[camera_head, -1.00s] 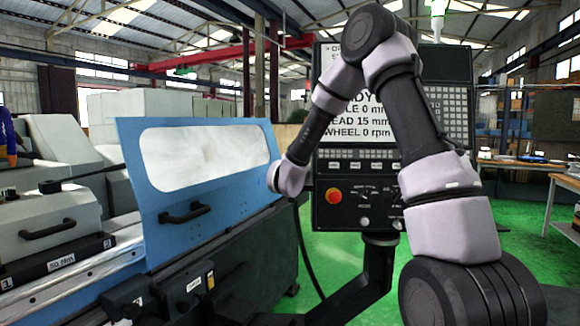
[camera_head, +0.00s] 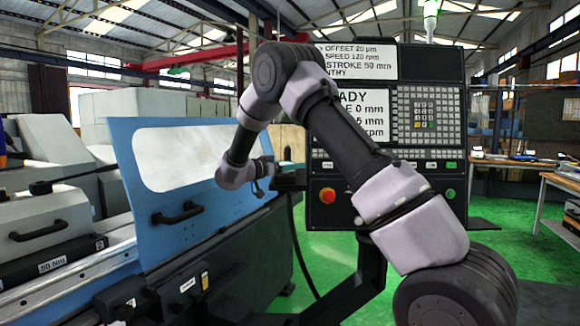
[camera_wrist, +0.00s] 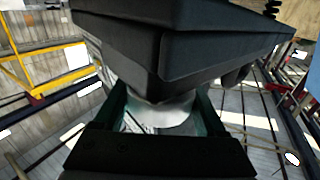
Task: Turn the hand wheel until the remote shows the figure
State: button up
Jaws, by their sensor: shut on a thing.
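My gripper (camera_head: 268,182) is at the left edge of the control panel, partly hidden by my wrist. In the wrist view its two dark green fingers (camera_wrist: 162,112) stand either side of the lower end of a dark boxy thing, which appears to be the remote (camera_wrist: 170,55). It fills the upper middle of that view. A dark block beside my gripper in the head view (camera_head: 290,179) may be the same thing. No hand wheel and no readout can be made out on it. A pale rounded surface (camera_wrist: 172,115) shows between the fingers.
The control panel (camera_head: 430,155) has a keypad, a red button (camera_head: 328,195) and a partly covered screen. Its upper sign (camera_head: 357,62) reads offset 20 µm, speed 120 rpm, stroke 50 mm. The grinder's blue door (camera_head: 185,170) is left of my gripper. A bench (camera_head: 535,165) stands right.

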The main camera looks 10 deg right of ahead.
jog(key=shift+m+g+h, duration=0.3)
jog(key=shift+m+g, duration=0.2)
jog(key=shift+g, duration=0.2)
jog(key=shift+s+d, duration=0.1)
jog(key=o, duration=1.3)
jog(key=v, duration=1)
jog(key=shift+a, duration=0.45)
